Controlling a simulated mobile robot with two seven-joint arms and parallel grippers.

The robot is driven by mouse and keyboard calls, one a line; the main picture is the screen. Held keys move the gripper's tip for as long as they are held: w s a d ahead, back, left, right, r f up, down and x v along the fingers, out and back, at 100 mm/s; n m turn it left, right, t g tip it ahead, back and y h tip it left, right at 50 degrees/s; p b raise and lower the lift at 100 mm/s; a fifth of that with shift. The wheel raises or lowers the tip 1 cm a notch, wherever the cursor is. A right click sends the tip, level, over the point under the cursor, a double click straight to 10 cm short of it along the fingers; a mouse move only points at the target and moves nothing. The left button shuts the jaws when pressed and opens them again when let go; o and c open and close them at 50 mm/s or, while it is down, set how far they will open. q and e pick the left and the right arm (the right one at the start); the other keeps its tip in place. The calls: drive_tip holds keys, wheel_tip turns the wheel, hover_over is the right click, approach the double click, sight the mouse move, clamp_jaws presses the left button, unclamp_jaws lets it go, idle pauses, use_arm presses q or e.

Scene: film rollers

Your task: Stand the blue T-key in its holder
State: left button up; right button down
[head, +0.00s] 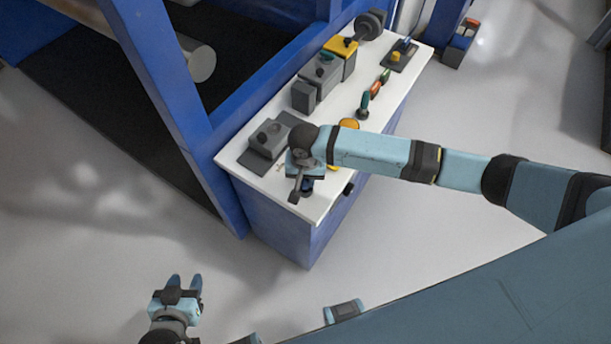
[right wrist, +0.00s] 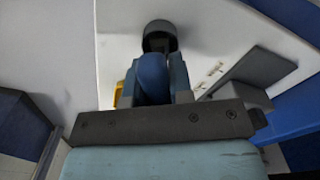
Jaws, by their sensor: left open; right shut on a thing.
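My right gripper (head: 306,184) is over the near end of the white worktop (head: 335,128), shut on a blue piece that I take to be the T-key. In the right wrist view the blue T-key (right wrist: 152,78) shows between the fingers. A dark round piece (right wrist: 160,36) lies just beyond the fingertips; I cannot tell whether it is the holder or part of the key. The gripper and wrist hide most of the key in the head view. My left gripper (head: 184,284) is open and empty over the floor, well away from the worktop.
A grey block with a dark knob (head: 268,138) sits left of my right gripper. Several tools with green and orange handles (head: 375,88) lie along the right side. Grey and yellow devices (head: 340,52) and a dark tray (head: 402,62) stand farther back. A blue frame (head: 200,130) rises at the left.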

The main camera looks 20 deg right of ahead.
drive_tip(key=shift+f+p, duration=0.1)
drive_tip(key=shift+p, duration=0.45)
drive_tip(key=c, duration=0.5)
unclamp_jaws()
